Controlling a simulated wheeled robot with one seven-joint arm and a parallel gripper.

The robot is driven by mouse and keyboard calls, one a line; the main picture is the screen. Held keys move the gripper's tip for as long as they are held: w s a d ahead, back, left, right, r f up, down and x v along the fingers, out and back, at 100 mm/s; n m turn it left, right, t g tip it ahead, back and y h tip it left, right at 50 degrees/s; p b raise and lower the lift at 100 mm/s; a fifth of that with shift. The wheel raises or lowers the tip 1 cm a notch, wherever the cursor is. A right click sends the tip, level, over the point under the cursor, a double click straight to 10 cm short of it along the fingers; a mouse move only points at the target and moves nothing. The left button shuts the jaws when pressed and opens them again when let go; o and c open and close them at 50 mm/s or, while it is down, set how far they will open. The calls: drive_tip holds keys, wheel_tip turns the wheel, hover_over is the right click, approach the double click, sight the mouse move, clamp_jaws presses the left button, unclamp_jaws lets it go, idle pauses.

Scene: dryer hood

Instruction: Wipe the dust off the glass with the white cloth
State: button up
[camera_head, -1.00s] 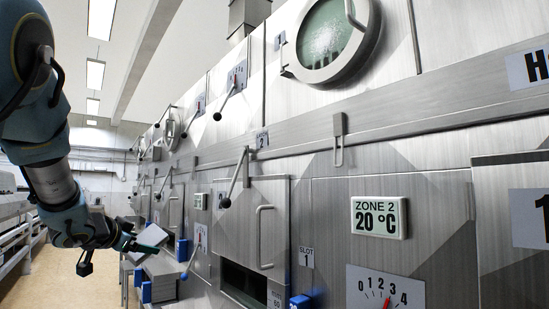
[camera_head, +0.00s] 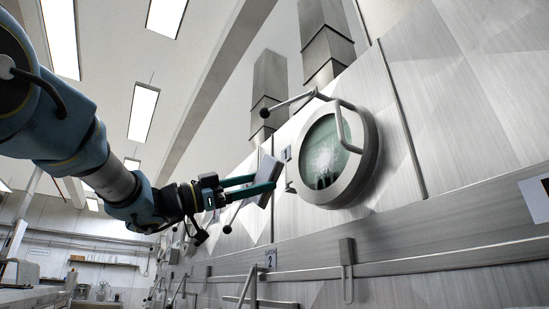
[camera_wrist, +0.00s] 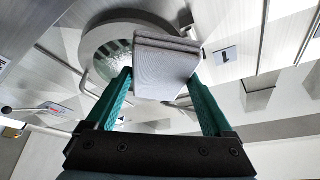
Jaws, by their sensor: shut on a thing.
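The white cloth, a folded pale pad (camera_head: 266,166), is between the green fingers of my gripper (camera_head: 264,184). It also shows between the fingertips in the wrist view (camera_wrist: 164,66). The gripper is shut on it, in the air just left of the round window in the head view. The glass (camera_head: 316,138) is greenish in a thick metal ring, with a patch of white dust (camera_head: 323,160) near its middle. The cloth appears apart from the glass. In the wrist view the ringed glass (camera_wrist: 118,62) lies beyond the cloth, which hides part of it.
A bar handle (camera_head: 342,128) crosses the window's right side and stands out from it. A lever (camera_head: 290,101) sits above the window. A rail (camera_head: 420,262) runs along the steel wall below, with a hanging latch (camera_head: 347,268). Open air lies left of the wall.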

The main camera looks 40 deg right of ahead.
sight(267, 160)
drive_tip(key=shift+m+g, duration=0.6)
drive_tip(key=shift+g, duration=0.3)
drive_tip(key=s+r, duration=0.2)
drive_tip(key=s, duration=0.1)
drive_tip(key=s+r, duration=0.1)
drive_tip(key=shift+s+a+r, duration=0.1)
drive_tip(key=shift+s+r, duration=0.15)
drive_tip(key=shift+s, duration=0.1)
drive_tip(key=shift+s+d+p, duration=0.15)
drive_tip(key=shift+d+p, duration=0.8)
drive_tip(key=shift+d, duration=2)
drive_tip(key=shift+d, duration=0.7)
drive_tip(key=shift+s, duration=0.1)
drive_tip(key=shift+s+a+f+b, duration=0.15)
drive_tip(key=shift+s+b, duration=0.4)
drive_tip(key=shift+s, duration=0.7)
drive_tip(key=shift+s+a+b, duration=0.15)
drive_tip(key=shift+s+b, duration=1.1)
drive_tip(key=shift+s, duration=2.75)
